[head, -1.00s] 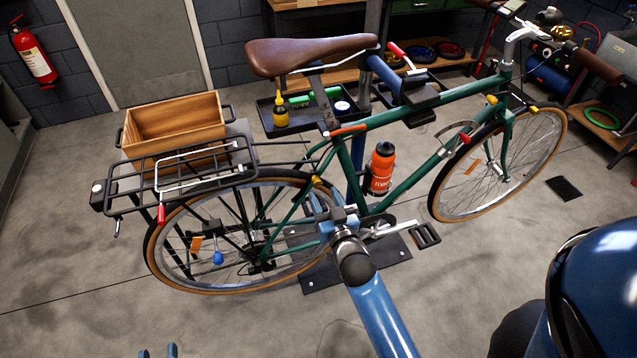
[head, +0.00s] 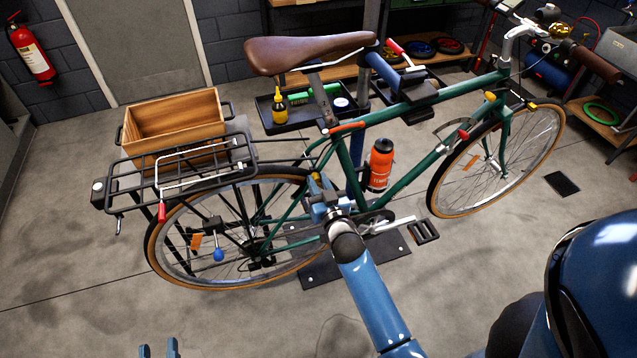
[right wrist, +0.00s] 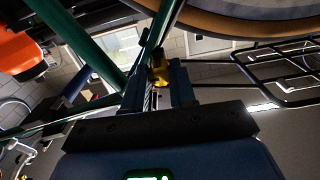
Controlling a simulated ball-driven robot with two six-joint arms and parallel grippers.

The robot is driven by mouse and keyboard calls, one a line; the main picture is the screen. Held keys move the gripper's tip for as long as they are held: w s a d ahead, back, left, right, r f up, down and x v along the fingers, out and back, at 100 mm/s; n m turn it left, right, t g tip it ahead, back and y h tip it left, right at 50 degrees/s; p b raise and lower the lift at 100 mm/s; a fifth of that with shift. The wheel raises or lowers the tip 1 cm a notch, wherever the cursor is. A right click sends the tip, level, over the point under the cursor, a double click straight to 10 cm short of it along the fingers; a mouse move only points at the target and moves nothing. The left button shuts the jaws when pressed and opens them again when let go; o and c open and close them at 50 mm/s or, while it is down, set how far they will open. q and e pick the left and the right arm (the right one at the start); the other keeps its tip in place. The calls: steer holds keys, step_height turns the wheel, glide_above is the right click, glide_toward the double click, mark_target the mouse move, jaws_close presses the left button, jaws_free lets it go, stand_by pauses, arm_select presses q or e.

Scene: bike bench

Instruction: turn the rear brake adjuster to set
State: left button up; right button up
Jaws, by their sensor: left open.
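The bike's rear brake adjuster appears to be the small yellow piece (head: 316,181) by the frame above the rear wheel. In the right wrist view the yellow adjuster (right wrist: 160,72) lies between my right gripper's fingertips (right wrist: 158,82), with gaps at its sides. That gripper is open around or just short of it; the exact depth is unclear. In the head view my right gripper (head: 321,194) is just below the adjuster and partly covers it. My left gripper (head: 158,350) is open and empty at the bottom edge, far from the bike.
The rear wheel (head: 160,262) and black rack (head: 125,190) are left of my right gripper. The green frame (head: 343,160), orange bottle (head: 381,165) and crank with pedal (head: 424,232) are close on its right. A wooden crate (head: 172,142) stands behind the rack. The front floor is clear.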

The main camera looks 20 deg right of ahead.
jaws_close()
stand_by(0.6)
steer(key=o, duration=0.8)
jaws_free()
steer(key=shift+c, duration=0.2)
steer(key=shift+s, duration=0.1)
steer(key=s+b, duration=0.3)
steer(key=s, duration=0.7)
steer(key=shift+s+d, duration=0.2)
steer(key=shift+s, duration=0.1)
